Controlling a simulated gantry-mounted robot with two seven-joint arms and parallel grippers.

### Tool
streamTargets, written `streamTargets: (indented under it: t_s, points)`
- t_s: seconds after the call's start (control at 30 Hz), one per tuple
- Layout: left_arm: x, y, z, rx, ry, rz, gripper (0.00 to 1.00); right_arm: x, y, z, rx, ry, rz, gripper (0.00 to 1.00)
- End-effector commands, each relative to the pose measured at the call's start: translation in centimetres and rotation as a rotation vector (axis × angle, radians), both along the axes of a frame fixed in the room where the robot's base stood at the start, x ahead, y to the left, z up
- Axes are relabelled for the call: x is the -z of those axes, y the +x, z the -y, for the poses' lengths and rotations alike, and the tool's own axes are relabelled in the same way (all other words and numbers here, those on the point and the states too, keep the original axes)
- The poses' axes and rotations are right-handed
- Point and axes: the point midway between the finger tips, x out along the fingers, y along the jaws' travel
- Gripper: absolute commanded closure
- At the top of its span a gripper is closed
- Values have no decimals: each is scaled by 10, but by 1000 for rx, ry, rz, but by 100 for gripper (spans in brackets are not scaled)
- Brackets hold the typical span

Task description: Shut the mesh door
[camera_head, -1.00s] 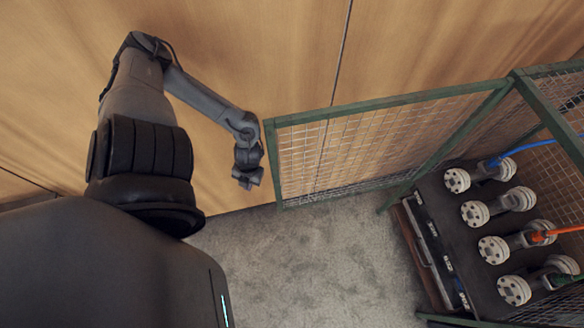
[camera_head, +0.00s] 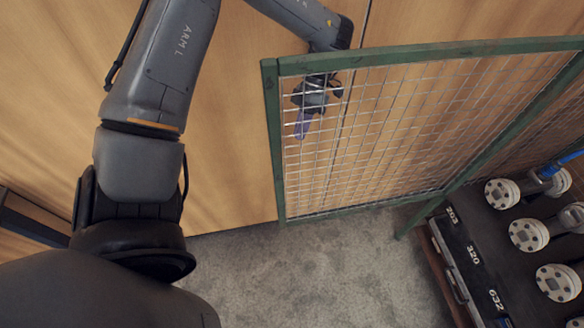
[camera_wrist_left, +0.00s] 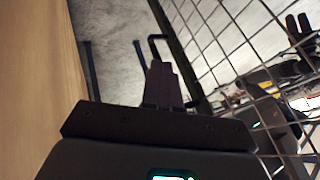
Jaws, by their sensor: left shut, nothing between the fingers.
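The mesh door (camera_head: 430,126) is a wire grid in a green frame. It stands open, swung out from the cage at the right of the head view, with its free edge near the middle. My left gripper (camera_head: 302,124) is behind the mesh, between the door and the wooden wall, and shows through the grid. In the left wrist view its fingers (camera_wrist_left: 162,85) are shut and empty, beside the mesh (camera_wrist_left: 225,45). I cannot tell whether it touches the door. A dark two-pronged shape (camera_wrist_left: 298,30) beyond the mesh may be my right gripper; its state is unclear.
Inside the cage, a dark crate (camera_head: 462,262) with printed numbers holds several pale flanged pipe pieces (camera_head: 528,234). A wooden wall (camera_head: 232,120) runs behind my left arm. The concrete floor (camera_head: 300,265) in front of the door is clear.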

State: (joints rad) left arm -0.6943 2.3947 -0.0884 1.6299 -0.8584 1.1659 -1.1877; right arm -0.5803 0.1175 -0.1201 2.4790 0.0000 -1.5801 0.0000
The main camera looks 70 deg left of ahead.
Motion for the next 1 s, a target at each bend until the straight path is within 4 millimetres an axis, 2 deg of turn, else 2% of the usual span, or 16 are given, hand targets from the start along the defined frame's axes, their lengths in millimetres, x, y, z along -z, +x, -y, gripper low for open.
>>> streamTargets:
  t_s: [0.27, 0.67, 0.8, 1.0]
  points:
    - [21, -11, 14, 8, -15, -2, 100, 6, 0, 0, -1, -1, 3, 26]
    - [79, -44, 44, 6, -12, -4, 100, 15, 0, 1, -4, -4, 3, 26]
    - [76, -45, 63, 8, -11, -1, 100, 14, 0, 1, -4, -5, 2, 26]
    - [76, -48, 78, 8, -10, -1, 100, 14, 0, 1, -3, -4, 2, 26]
